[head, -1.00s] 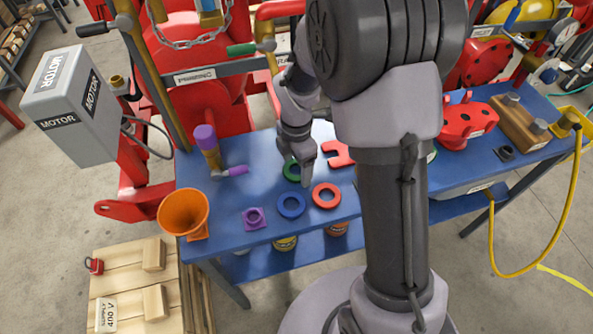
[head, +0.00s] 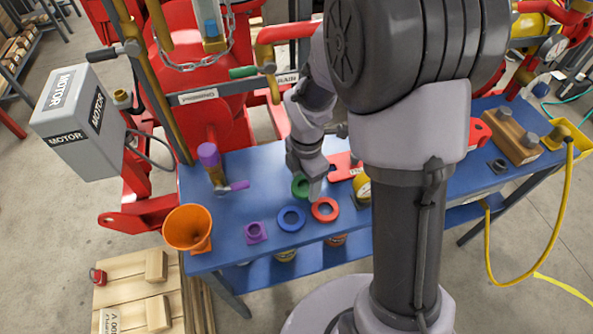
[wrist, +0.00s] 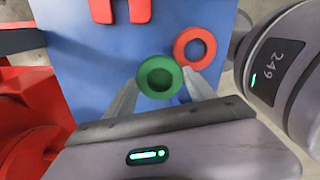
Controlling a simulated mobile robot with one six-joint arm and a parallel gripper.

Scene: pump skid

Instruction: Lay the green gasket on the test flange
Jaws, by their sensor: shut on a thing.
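The green gasket (head: 300,187) is a ring near the middle of the blue bench in the head view. My gripper (head: 313,193) is shut on it. In the wrist view the gasket (wrist: 160,77) sits between the two fingertips of my gripper (wrist: 160,88). I cannot tell how far it is above the bench top. A red flange-like part (head: 479,133) stands at the right of the bench, mostly hidden behind my arm. I cannot tell whether it is the test flange.
A red ring (head: 325,209), a blue ring (head: 291,219) and a purple square part (head: 255,232) lie close by on the bench (head: 235,255). An orange funnel (head: 187,228) is at its left end. A purple-handled valve (head: 212,165) stands behind. A wooden block (head: 510,138) is at right.

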